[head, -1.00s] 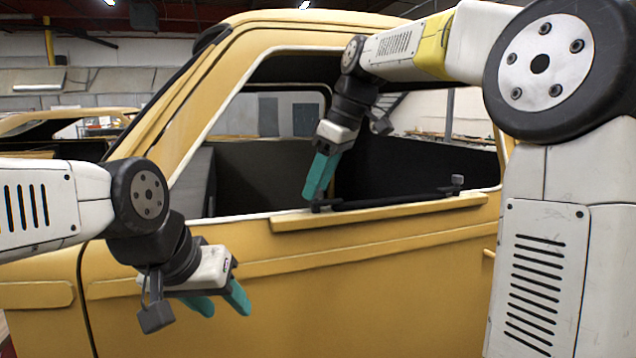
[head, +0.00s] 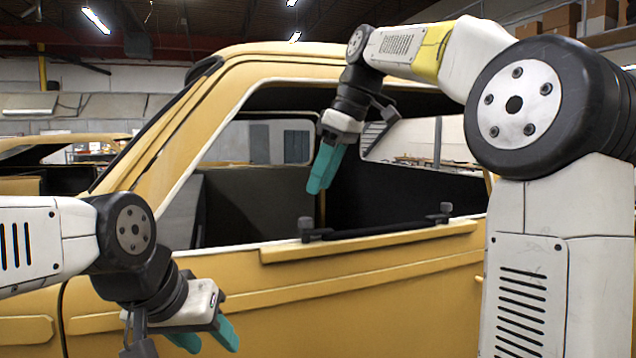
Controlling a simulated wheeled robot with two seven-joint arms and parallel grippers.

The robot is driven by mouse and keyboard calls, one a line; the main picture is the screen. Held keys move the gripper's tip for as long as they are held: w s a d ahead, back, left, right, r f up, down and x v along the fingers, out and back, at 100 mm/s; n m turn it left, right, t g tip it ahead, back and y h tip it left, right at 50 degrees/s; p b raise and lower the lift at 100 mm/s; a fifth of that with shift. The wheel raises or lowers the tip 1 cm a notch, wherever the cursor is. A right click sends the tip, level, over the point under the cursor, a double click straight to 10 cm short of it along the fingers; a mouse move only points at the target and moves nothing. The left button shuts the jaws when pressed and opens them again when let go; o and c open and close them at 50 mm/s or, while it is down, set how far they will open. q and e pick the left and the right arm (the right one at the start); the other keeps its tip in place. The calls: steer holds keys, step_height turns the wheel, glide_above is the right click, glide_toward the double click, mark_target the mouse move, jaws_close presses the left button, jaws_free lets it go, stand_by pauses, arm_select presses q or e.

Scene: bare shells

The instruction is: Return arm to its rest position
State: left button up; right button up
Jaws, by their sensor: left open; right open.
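My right gripper (head: 322,178) has teal fingers pointing down and stands in front of the window opening of a yellow vehicle shell (head: 370,285). It is above the window sill and holds nothing that I can see. My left gripper (head: 208,340) is low at the left, in front of the yellow door panel. Its teal fingers are apart and empty, pointing down and right. A black bar with upright knobs (head: 375,231) lies along the sill ledge, below and right of my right gripper's fingertips, apart from them.
The shell's front pillar (head: 165,150) and roof edge frame the window opening. A second yellow shell (head: 60,150) stands behind at the left. Boxes (head: 562,18) sit on a high shelf at the upper right. The space between my two grippers is clear.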

steer(key=s+d+f+m+t, duration=0.1)
steer(key=s+d+f+m, duration=0.2)
steer(key=s+f, duration=0.3)
steer(key=s+d+f+m+t+h, duration=0.1)
steer(key=s+d+f+m, duration=0.3)
steer(key=f, duration=0.4)
steer(key=s+d+f+m+t, duration=0.2)
steer(key=s+d+f+m, duration=0.1)
steer(key=s+f+m, duration=0.2)
steer(key=s+f, duration=0.2)
steer(key=s, duration=0.1)
steer(key=shift+d+f+m+h, duration=0.2)
steer(key=shift+d+m+h, duration=0.2)
